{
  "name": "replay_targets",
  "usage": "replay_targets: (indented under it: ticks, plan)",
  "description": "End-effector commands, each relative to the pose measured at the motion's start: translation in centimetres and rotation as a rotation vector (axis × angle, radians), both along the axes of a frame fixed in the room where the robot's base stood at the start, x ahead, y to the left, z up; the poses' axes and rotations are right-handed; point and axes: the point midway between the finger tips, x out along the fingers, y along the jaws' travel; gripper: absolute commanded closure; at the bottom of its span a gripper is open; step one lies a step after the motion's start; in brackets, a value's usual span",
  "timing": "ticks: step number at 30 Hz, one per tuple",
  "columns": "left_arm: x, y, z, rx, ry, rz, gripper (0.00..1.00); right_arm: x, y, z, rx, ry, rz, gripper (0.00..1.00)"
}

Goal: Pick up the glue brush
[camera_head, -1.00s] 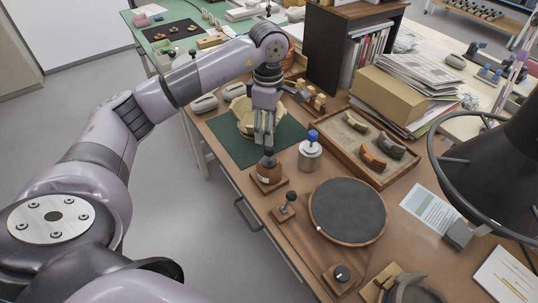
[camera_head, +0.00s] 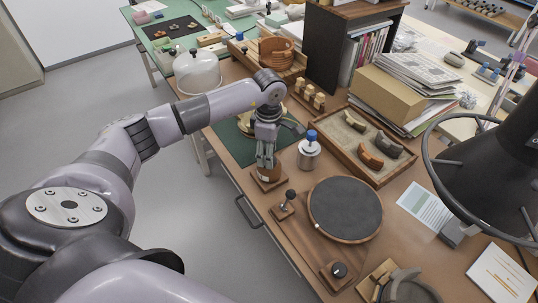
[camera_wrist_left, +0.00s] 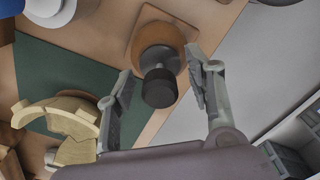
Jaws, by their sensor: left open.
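The glue brush has a dark round knob-like handle (camera_wrist_left: 160,88) that stands up from an amber-brown glue jar (camera_wrist_left: 160,38), seen from above in the left wrist view. The jar sits on a small square wooden base (camera_head: 269,184) near the bench's front edge in the head view. My left gripper (camera_head: 265,164) points down right over the jar and hides most of it there. In the left wrist view my left gripper (camera_wrist_left: 158,76) is open, with one finger on each side of the handle and gaps showing. My right gripper is not in view.
A metal bottle with a blue cap (camera_head: 309,149) stands close to the right of the jar. A dark round turntable (camera_head: 345,208) and a small black knob on a wooden block (camera_head: 290,195) are nearer. Pale pottery (camera_wrist_left: 68,122) lies on the green mat (camera_wrist_left: 50,70). A sherd tray (camera_head: 345,147) lies beyond.

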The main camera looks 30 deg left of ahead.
Motion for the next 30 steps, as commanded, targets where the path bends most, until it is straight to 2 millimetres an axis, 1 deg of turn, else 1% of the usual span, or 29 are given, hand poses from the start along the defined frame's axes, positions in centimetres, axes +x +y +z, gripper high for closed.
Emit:
replay_targets:
  ticks: [2,19,26,30]
  plan:
    - [0.01,0.00,0.02,0.000,0.000,0.000,0.53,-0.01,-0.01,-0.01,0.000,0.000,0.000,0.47]
    - [0.01,0.01,0.08,0.000,0.000,0.001,0.92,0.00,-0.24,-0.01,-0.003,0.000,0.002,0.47]
    - [0.03,0.02,0.12,0.000,-0.001,0.001,0.92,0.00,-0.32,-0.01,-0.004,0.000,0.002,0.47]
    - [0.09,0.03,0.64,0.001,-0.002,0.001,0.92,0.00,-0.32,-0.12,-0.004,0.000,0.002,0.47]
